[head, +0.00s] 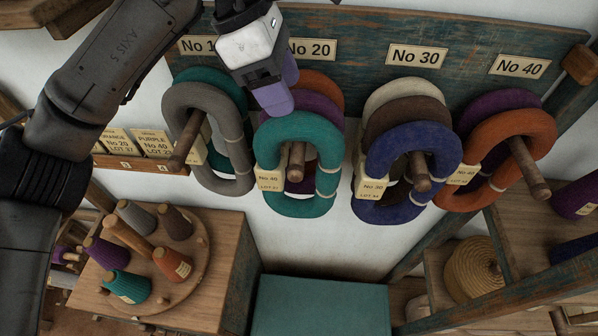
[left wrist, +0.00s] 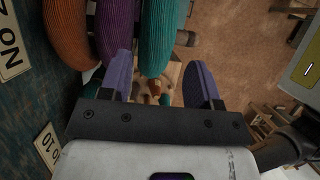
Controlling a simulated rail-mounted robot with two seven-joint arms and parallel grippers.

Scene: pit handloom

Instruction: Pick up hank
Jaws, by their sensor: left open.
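Yarn hanks hang on wooden pegs from a board. Under No 20 a teal hank (head: 272,138) is in front of a purple hank (head: 318,108) and an orange hank (head: 325,84). My left gripper (head: 281,88) is open, with purple fingers pointing down at the top of these hanks. In the left wrist view the teal hank (left wrist: 159,35) lies between the open fingers (left wrist: 160,82), with the purple hank (left wrist: 117,25) and orange hank (left wrist: 65,30) to its left. I cannot tell whether the fingers touch the yarn. My right gripper is out of view.
The teal-blue board (head: 370,35) carries number plates. A grey hank (head: 178,100), blue hank (head: 440,137) and orange hank (head: 525,124) front the neighbouring pegs. A bobbin stand (head: 195,268) is lower left, a teal box (head: 320,300) below, a lidded basket (head: 472,270) lower right.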

